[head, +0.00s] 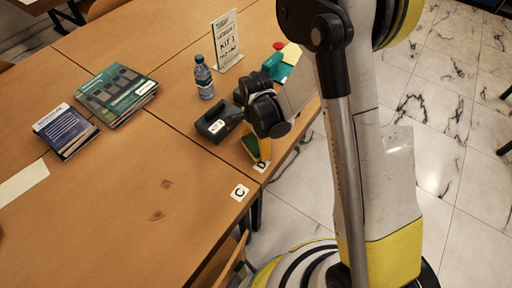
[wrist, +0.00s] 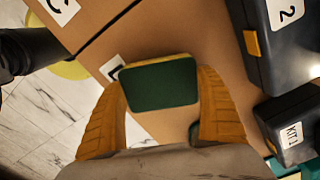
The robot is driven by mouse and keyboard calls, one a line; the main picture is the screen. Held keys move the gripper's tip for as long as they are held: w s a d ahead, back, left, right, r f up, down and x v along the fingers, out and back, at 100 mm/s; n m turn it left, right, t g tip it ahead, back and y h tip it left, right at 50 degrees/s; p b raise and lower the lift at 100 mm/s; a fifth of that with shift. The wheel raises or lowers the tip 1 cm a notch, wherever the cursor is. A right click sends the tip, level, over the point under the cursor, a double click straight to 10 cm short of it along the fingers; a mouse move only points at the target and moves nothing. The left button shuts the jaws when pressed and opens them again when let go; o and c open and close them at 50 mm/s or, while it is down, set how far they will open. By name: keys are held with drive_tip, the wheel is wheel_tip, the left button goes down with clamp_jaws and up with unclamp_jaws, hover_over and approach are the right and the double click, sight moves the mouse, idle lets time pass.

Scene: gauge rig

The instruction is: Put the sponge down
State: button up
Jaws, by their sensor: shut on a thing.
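The sponge (wrist: 160,84), with a dark green face and a yellow layer, is between the two orange fingers of my gripper (wrist: 162,105) in the wrist view. In the head view the sponge (head: 251,146) shows yellow and green beneath my wrist, close to the table's right edge and the D label. My gripper is shut on it. The wooden table (head: 120,215) lies below. I cannot tell whether the sponge touches the tabletop.
A black case (head: 216,122) stands just left of my gripper. A water bottle (head: 204,78) and a sign stand behind it. Books (head: 117,94) lie at the left. A C label (head: 240,192) marks the table edge. The front tabletop is clear.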

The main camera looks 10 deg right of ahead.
drive_tip(key=shift+f, duration=0.3)
drive_tip(key=o, duration=1.3)
drive_tip(key=shift+c, duration=0.2)
wheel_tip(320, 180, up, 12)
drive_tip(key=p, duration=0.5)
wheel_tip(320, 180, up, 14)
drive_tip(key=n+t, duration=0.3)
drive_tip(key=n, duration=0.3)
hover_over(256, 143)
drive_tip(key=s+d, duration=0.5)
drive_tip(key=s+d+r+n+t, duration=0.4)
drive_tip(key=s+n, duration=0.3)
drive_tip(key=s, duration=0.2)
drive_tip(key=shift+d+r, duration=0.55)
drive_tip(key=shift+r, duration=0.35)
